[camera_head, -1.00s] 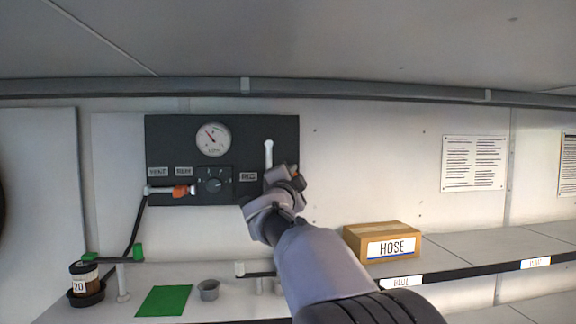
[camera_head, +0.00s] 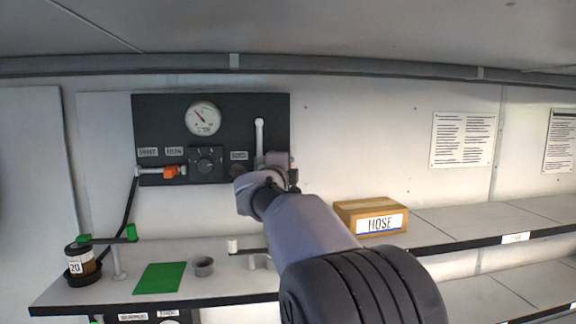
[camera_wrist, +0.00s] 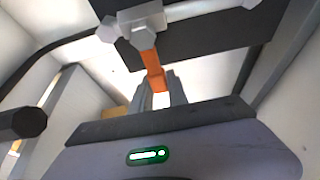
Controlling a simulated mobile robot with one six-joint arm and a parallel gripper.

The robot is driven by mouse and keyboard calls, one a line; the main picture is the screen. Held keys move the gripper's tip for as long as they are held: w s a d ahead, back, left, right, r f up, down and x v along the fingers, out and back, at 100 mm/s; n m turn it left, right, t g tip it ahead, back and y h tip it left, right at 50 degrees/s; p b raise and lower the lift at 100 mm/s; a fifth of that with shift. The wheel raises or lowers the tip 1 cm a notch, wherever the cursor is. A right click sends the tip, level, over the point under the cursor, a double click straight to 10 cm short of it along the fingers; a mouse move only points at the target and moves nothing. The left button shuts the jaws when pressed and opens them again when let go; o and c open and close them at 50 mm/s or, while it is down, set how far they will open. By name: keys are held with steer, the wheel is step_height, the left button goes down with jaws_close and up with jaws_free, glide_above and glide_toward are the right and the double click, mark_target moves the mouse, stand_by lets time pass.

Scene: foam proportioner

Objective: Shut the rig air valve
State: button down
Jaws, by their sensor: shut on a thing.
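The rig air valve (camera_wrist: 140,27) shows in the wrist view as a pale metal body on a pale pipe, with an orange lever (camera_wrist: 152,62) angled across the pipe's line. My gripper (camera_wrist: 163,92) is shut on this lever, its fingers on either side of its end. In the head view, my gripper (camera_head: 280,162) is at the lower right of the black panel (camera_head: 225,110), below the upright white pipe (camera_head: 259,138). There my wrist hides the valve and its lever.
The panel also carries a round gauge (camera_head: 203,118), a black knob (camera_head: 206,163) and another orange-handled valve (camera_head: 172,171) at left.

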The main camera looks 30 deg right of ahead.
stand_by(0.3)
steer(key=c, duration=1.3)
jaws_free()
steer(key=shift+w+f, duration=0.1)
steer(key=b+v, duration=0.4)
steer(key=v, duration=1.3)
steer(key=shift+s+a, duration=0.15)
steer(key=shift+s, duration=0.15)
